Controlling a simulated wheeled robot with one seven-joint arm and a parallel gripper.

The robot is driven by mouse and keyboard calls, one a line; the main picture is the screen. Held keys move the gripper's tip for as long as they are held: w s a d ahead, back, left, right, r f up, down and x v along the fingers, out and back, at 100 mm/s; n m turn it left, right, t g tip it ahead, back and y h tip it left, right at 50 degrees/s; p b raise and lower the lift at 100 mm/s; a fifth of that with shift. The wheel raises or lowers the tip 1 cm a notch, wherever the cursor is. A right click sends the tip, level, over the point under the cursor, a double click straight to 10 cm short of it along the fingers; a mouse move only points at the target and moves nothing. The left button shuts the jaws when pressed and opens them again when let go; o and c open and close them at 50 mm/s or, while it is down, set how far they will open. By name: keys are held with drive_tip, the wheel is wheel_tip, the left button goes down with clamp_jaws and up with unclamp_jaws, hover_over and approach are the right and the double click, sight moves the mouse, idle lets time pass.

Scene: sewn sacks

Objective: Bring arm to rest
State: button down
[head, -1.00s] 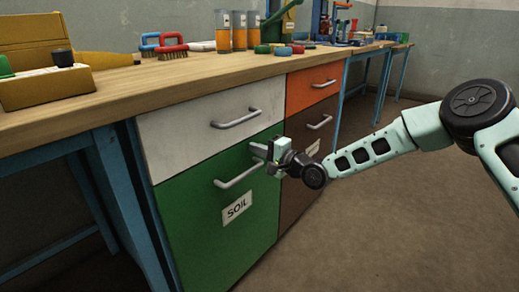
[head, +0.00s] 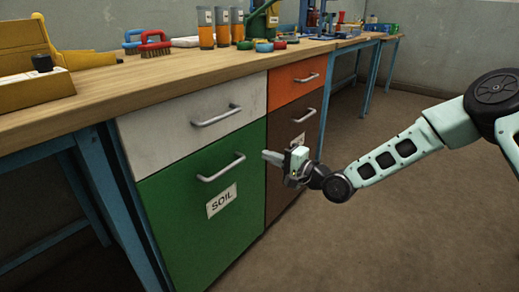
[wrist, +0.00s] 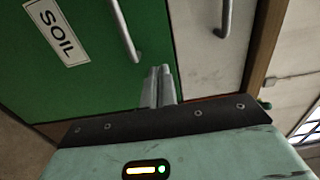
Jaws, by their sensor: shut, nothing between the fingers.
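My gripper (head: 272,157) is in front of the drawer unit in the head view, just right of the handle of the green door labelled SOIL (head: 221,200). In the wrist view its fingers (wrist: 159,85) are together with nothing between them, pointing toward the green front. The gripper appears apart from the green door's handle (head: 221,168). The green front looks closed, flush with the white drawer (head: 180,125) above it.
An orange drawer (head: 296,85) and a brown front (head: 285,175) are right of the green one. The wooden worktop (head: 110,97) above carries brushes, orange jars (head: 206,28) and a yellow box (head: 30,95). The floor (head: 380,235) at right is open.

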drive_tip(key=s+a+n+g+h, duration=0.2)
drive_tip(key=s+n+g+h, duration=0.5)
drive_tip(key=s, duration=0.7)
drive_tip(key=s+d+r+n+g+h, duration=0.1)
drive_tip(key=s+d+r+n+h, duration=0.2)
drive_tip(key=s, duration=0.6)
drive_tip(key=s+d+r+n+g+h, duration=0.1)
drive_tip(key=s+d+n+g, duration=0.1)
drive_tip(key=s+d, duration=0.5)
drive_tip(key=s+d+r+n+g+h, duration=0.1)
drive_tip(key=s+d+r+n+h, duration=0.15)
drive_tip(key=s, duration=0.75)
wheel_tip(320, 180, up, 31)
drive_tip(key=p, duration=3.1)
drive_tip(key=shift+s+d+r+n, duration=0.15)
drive_tip(key=shift+s+d+n, duration=0.15)
drive_tip(key=shift+d+n, duration=0.1)
